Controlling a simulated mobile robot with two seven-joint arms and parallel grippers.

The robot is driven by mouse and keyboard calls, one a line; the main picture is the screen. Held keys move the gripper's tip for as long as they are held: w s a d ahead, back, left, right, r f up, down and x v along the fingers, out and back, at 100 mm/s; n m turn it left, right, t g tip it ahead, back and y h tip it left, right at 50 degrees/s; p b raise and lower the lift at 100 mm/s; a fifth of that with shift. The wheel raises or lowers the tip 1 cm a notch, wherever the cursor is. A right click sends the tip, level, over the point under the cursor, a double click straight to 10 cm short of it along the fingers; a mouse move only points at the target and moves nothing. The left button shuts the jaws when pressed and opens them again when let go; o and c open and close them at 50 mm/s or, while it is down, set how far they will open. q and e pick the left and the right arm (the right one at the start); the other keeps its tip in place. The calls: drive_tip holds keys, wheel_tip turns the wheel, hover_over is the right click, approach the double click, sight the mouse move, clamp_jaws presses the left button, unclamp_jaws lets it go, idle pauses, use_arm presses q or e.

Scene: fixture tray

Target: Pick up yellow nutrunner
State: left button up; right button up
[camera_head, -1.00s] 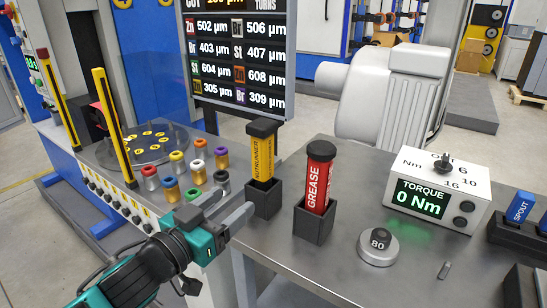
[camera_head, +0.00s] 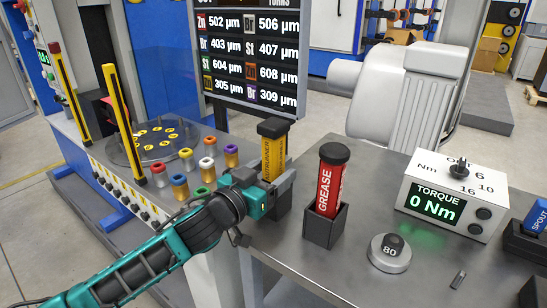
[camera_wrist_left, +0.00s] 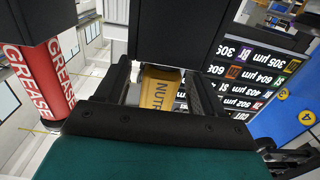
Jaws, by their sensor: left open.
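The yellow nutrunner (camera_head: 272,150) is an upright cylinder with a black cap, standing in a black square holder (camera_head: 280,200) at the table's left edge. My left gripper (camera_head: 277,182) is at the nutrunner's lower part, just above the holder. In the left wrist view the yellow body with the letters "NUTR" (camera_wrist_left: 159,92) shows between the two open fingers (camera_wrist_left: 160,88). Whether a finger touches it I cannot tell. The gripper hides part of the nutrunner in the head view. My right gripper is not in view.
The red grease tube (camera_head: 329,180) stands in its own black holder close to the right of the nutrunner. Several colored-cap sockets (camera_head: 186,160) stand to the left.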

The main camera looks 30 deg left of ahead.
use_arm(q)
drive_tip(key=shift+w+d, duration=0.2)
drive_tip(key=shift+w, duration=1.15)
drive_tip(key=c, duration=1.1)
drive_tip(key=shift+r, duration=0.15)
drive_tip(key=shift+c, duration=0.3)
